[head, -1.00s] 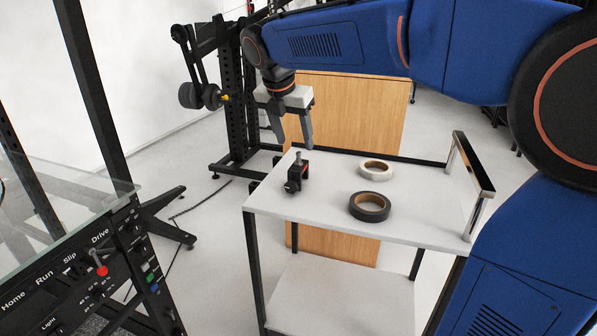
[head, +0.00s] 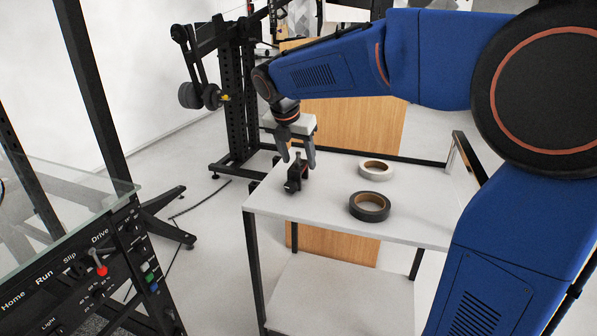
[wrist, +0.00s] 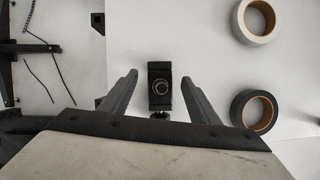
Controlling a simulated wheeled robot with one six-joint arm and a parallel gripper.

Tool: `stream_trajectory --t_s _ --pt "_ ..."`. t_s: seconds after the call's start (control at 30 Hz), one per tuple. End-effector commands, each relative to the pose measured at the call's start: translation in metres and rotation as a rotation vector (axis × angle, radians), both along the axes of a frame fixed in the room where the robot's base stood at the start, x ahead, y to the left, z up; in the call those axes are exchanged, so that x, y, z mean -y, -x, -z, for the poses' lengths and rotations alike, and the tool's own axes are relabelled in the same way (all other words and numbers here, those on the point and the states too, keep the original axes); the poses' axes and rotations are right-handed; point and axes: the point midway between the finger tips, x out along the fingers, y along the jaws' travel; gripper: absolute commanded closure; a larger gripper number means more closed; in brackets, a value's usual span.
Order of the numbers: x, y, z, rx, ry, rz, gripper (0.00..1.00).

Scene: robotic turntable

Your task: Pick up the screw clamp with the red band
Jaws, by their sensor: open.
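The screw clamp (head: 296,173) is small and black with a bit of red on it, and stands on the white cart top near its left edge. My gripper (head: 299,164) is open just above the clamp, its fingers pointing down. In the wrist view, the clamp (wrist: 160,87) shows from above between the two spread fingertips (wrist: 160,76), with a gap on each side. The fingers do not appear to touch it. The red band is not visible in the wrist view.
A black tape roll (head: 369,206) and a white tape roll (head: 376,170) lie to the right on the cart top (head: 420,215). A raised handle (head: 468,160) stands at the cart's right end. A control panel (head: 100,265) stands at the left.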

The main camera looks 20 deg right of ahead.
Motion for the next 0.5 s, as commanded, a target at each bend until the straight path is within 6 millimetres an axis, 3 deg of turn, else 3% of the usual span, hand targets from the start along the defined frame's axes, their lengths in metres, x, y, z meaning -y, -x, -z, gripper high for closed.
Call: stream_trajectory --t_s 0.07,0.3,0.5 --pt "-0.0001 0.0001 -0.0002 0.000 0.000 0.000 0.44" --pt "-0.0002 0.0001 -0.0002 0.000 0.000 0.000 1.00" --pt "-0.0002 0.0000 -0.0008 0.001 -0.001 0.000 1.00"
